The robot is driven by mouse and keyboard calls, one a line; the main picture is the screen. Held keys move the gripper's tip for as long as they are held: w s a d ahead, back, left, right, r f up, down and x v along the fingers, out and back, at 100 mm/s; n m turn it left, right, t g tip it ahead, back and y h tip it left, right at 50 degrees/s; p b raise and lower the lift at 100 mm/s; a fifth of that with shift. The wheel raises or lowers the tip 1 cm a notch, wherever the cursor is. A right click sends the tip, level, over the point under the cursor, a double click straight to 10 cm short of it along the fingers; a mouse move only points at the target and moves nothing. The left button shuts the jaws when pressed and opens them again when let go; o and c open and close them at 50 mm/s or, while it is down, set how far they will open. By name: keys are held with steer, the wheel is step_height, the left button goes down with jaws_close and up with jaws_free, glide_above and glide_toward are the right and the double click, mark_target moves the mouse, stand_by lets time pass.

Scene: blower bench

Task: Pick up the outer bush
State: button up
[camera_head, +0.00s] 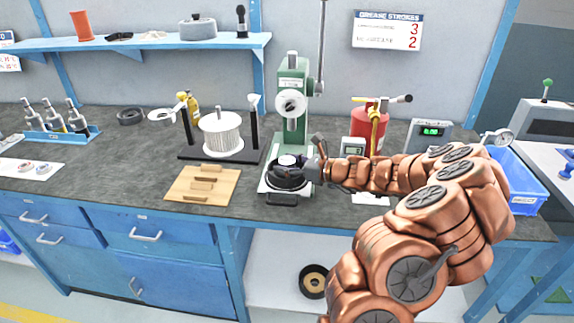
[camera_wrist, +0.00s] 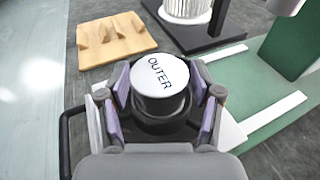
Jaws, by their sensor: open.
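The outer bush (camera_wrist: 160,80) is a short cylinder with a white top marked "OUTER". In the wrist view it stands upright in a dark round holder (camera_wrist: 160,122). In the head view its pale top (camera_head: 288,160) shows at the base of the green press (camera_head: 291,110). My gripper (camera_wrist: 163,105) is open, with its purple-padded fingers on both sides of the bush. I cannot tell whether the pads touch it. In the head view my gripper (camera_head: 312,168) reaches in from the right, and its fingers are hard to make out.
A wooden block with slots (camera_head: 203,184) lies left of the press. A white spool on a stand (camera_head: 222,133) is behind it. A red canister (camera_head: 370,122), a small meter (camera_head: 353,150) and a blue bin (camera_head: 515,185) are to the right. The press column rises close behind my gripper.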

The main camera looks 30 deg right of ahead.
steer(key=c, duration=1.1)
steer(key=shift+c, duration=0.2)
steer(key=shift+r, duration=0.15)
